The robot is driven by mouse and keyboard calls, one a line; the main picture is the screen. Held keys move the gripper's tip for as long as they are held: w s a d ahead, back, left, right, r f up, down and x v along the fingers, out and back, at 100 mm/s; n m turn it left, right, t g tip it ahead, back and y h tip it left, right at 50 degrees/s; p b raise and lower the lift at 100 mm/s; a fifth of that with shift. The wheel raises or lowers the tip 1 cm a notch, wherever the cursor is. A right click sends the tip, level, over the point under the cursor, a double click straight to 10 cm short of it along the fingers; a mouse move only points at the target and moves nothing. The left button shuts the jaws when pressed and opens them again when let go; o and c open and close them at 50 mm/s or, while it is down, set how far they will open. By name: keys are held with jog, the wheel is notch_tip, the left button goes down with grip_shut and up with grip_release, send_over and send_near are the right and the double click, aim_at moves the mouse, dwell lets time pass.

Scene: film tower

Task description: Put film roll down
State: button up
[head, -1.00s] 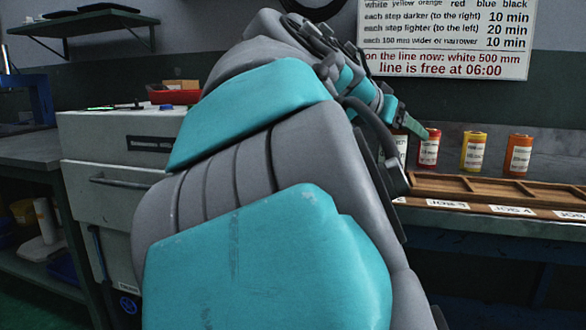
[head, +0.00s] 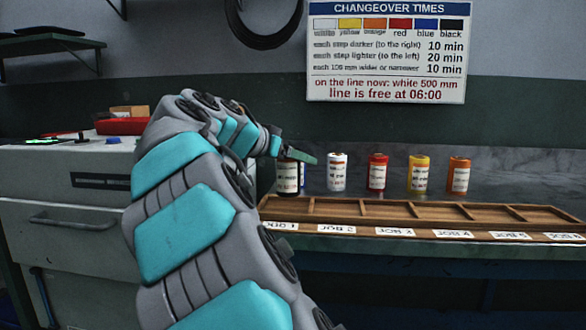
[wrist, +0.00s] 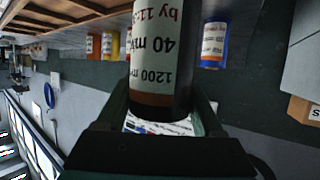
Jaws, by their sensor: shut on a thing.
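My gripper (head: 298,156) is shut on a dark film roll (head: 288,179) with a white label, at the left end of the row of rolls. In the wrist view the held roll (wrist: 162,50) fills the middle, its label reading 1200 mm and 40. I cannot tell whether its base touches the counter. A blue roll (wrist: 213,45) stands close beside it. White (head: 337,172), red (head: 377,172), yellow (head: 418,174) and orange (head: 458,175) rolls stand upright to the right.
A wooden tray (head: 390,232) with empty compartments and job labels lies along the counter front. A changeover times board (head: 388,52) hangs above. A pale cabinet (head: 60,215) with a red tray (head: 122,126) on top stands left. Counter between rolls and tray is clear.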

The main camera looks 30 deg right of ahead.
aim_at(294, 171)
jog(key=f, duration=0.2)
jog(key=f+b, duration=0.1)
jog(key=shift+w+a+f, duration=0.1)
jog(key=shift+w+f, duration=0.3)
jog(key=o, duration=1.5)
jog(key=shift+o, duration=0.2)
jog(key=shift+r, duration=0.15)
jog(key=v, duration=1.2)
